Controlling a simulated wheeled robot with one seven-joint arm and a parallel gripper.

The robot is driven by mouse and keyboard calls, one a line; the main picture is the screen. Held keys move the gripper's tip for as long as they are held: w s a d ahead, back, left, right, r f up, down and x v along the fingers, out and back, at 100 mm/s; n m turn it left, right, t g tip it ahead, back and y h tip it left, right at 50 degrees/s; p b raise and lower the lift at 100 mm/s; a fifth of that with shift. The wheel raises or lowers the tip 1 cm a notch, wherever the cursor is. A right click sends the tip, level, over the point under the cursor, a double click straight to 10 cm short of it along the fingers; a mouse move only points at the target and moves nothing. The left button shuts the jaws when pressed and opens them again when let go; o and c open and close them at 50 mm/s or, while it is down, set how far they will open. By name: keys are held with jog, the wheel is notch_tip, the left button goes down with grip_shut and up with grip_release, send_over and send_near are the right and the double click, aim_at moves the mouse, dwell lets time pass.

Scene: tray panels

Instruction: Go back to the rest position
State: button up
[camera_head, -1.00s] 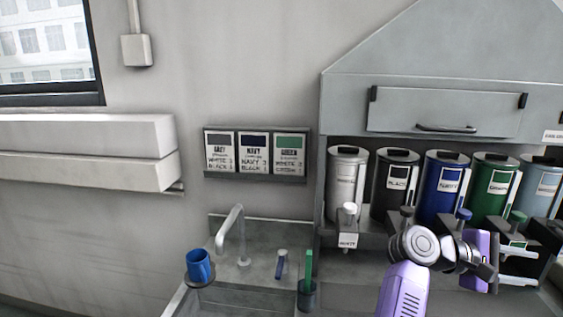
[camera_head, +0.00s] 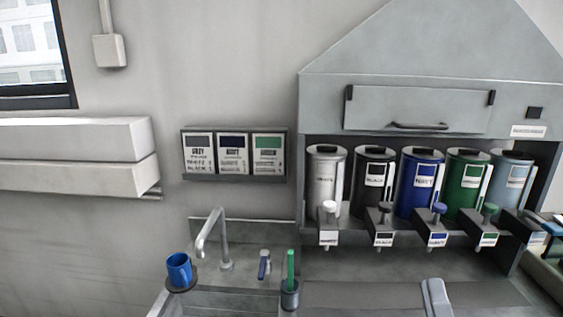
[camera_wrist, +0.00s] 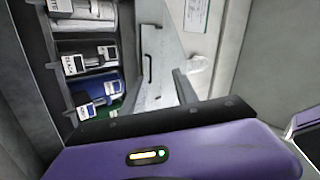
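My gripper and arm do not show clearly in the head view. In the wrist view a purple housing of mine (camera_wrist: 175,158) with a black bar and a small lit indicator fills the lower part. No fingertips can be made out there, so I cannot tell whether my gripper is open or shut. Nothing held can be seen. The wrist view is turned on its side and shows the labelled canisters at the left and the cabinet's handled front (camera_wrist: 150,55).
A hooded dispenser cabinet (camera_head: 400,87) holds several labelled canisters, with knobbed taps below. A blue mug (camera_head: 179,269) stands by the faucet (camera_head: 212,235). A dark cup (camera_head: 289,296) holds a green stick. A sign with three colour recipes (camera_head: 233,155) hangs on the wall.

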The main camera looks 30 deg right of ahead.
jog(key=s+a+f+n+g+y, duration=0.4)
jog(key=s+a+f+n+y, duration=0.2)
jog(key=s+a+f+n, duration=0.2)
jog(key=s+a+f+n+g+y, duration=0.4)
jog(key=s+a+f+n+y, duration=0.2)
jog(key=a+n, duration=0.5)
notch_tip(320, 180, down, 3)
jog(key=shift+s+a+r+n, duration=0.1)
jog(key=shift+s+a+n, duration=0.3)
jog(key=shift+s, duration=0.5)
